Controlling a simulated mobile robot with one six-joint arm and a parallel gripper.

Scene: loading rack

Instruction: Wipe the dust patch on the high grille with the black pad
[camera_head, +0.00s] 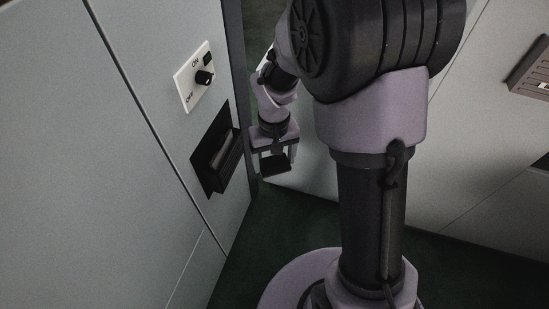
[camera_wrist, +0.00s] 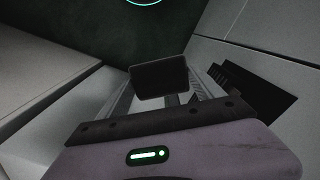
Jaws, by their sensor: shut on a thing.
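My gripper (camera_head: 275,168) hangs low beside the left wall panel, to the right of a black recess. It is shut on the black pad (camera_head: 276,161), a small dark block between its fingers. In the wrist view the pad (camera_wrist: 159,80) shows as a dark rectangle between the two pale fingers, clear of any surface as far as I can see. I cannot make out the high grille or its dust patch in either view.
A black recess (camera_head: 209,166) with a protruding holder is in the left wall; a dark recess (camera_wrist: 264,98) shows at right in the wrist view. Above it is a white ON/OFF switch plate (camera_head: 188,88). A brownish fixture (camera_head: 531,66) is on the right wall. Dark green floor lies below.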

